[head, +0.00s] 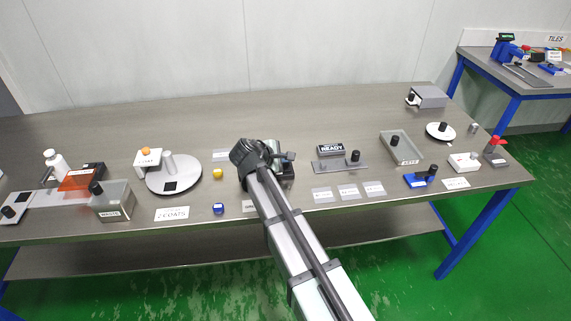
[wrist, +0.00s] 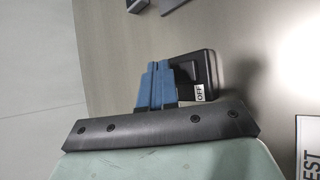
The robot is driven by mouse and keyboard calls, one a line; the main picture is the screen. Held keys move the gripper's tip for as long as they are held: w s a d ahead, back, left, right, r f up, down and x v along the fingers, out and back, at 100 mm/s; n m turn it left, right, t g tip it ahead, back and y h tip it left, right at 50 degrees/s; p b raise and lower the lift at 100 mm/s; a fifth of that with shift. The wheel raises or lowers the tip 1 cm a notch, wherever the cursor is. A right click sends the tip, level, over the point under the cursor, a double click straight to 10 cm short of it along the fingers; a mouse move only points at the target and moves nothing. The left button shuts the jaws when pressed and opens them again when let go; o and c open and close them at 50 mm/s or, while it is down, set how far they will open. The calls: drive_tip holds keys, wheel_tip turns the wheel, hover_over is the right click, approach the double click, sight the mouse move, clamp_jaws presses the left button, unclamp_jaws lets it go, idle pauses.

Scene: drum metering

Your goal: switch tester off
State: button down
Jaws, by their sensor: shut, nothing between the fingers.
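The tester is a dark box (wrist: 208,68) with a white OFF label (wrist: 199,93) in the wrist view. In the head view only a dark part of it (head: 288,178) shows beside my arm, which hides the rest. My gripper (wrist: 152,84) shows its blue fingers shut together with nothing between them, in front of the box and left of the OFF label. I cannot tell whether the fingers touch the box. The switch itself is hidden, so its position cannot be seen. In the head view my gripper (head: 284,157) is over the tester, its fingers too small to make out.
A READY sign (head: 331,148) stands right of my gripper, by a grey plate (head: 330,166) with a black knob. A card reading "EST" (wrist: 309,150) is at the wrist view's right edge.

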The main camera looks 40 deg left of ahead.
drive_tip(key=shift+f, duration=0.2)
drive_tip(key=shift+r, duration=0.1)
idle(0.5)
drive_tip(key=shift+r, duration=0.6)
drive_tip(key=shift+s+d+r, duration=0.1)
drive_tip(key=shift+r, duration=0.05)
drive_tip(key=shift+s+d+r, duration=0.15)
drive_tip(key=shift+r, duration=1.05)
drive_tip(key=shift+s+d+r, duration=0.1)
drive_tip(key=shift+r, duration=1.05)
